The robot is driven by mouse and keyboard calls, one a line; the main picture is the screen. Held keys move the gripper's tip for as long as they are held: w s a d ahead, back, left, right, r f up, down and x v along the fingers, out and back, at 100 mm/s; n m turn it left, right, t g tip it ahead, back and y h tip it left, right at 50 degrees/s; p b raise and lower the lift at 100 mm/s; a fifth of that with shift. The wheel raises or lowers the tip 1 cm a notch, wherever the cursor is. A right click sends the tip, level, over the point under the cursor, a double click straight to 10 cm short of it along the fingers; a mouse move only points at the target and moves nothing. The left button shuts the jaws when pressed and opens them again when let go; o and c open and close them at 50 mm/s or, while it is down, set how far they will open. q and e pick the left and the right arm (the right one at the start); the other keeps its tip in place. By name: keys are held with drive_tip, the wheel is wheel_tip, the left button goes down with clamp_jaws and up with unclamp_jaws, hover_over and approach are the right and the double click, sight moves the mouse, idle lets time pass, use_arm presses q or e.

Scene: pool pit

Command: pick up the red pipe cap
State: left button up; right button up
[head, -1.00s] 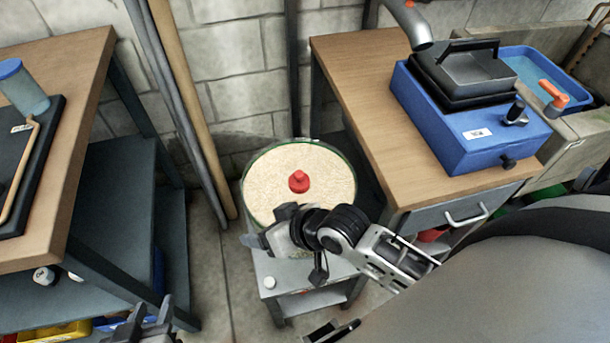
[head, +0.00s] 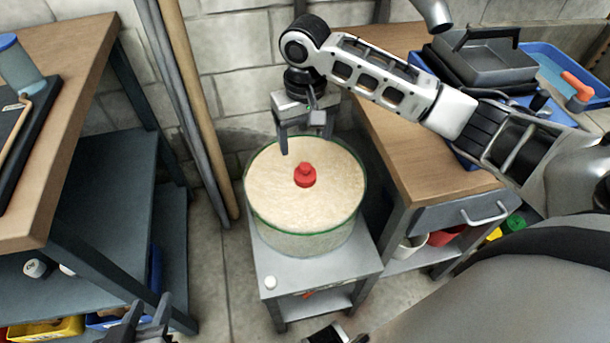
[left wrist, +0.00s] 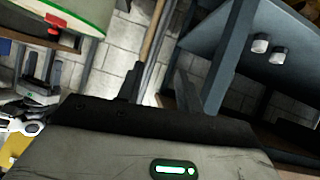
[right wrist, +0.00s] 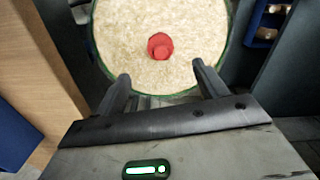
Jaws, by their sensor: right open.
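The red pipe cap (head: 305,176) sits upright near the middle of the pale, grainy top of a round green-rimmed tub (head: 270,200). My right gripper (head: 306,138) hangs above the tub, its fingers pointing down on the far side of the cap. In the right wrist view the cap (right wrist: 160,46) lies ahead of the open, empty fingers (right wrist: 163,82), roughly centred between them and not touched. My left gripper (head: 148,318) is low at the left, away from the tub. Its fingers (left wrist: 160,88) stand apart and empty in the left wrist view.
The tub stands on a small grey stand (head: 262,262). A wooden bench (head: 395,150) with blue equipment is close on its right, partly behind my right arm. Another workbench (head: 60,130) is at the left. Poles (head: 185,95) lean on the wall behind the tub.

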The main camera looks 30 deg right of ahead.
sight(305, 166)
wheel_tip(305, 166, down, 12)
drive_tip(key=shift+w+r+b, duration=0.1)
drive_tip(key=shift+b, duration=1.15)
drive_tip(key=c, duration=1.1)
drive_tip(key=shift+c, duration=0.2)
drive_tip(key=shift+r, duration=0.15)
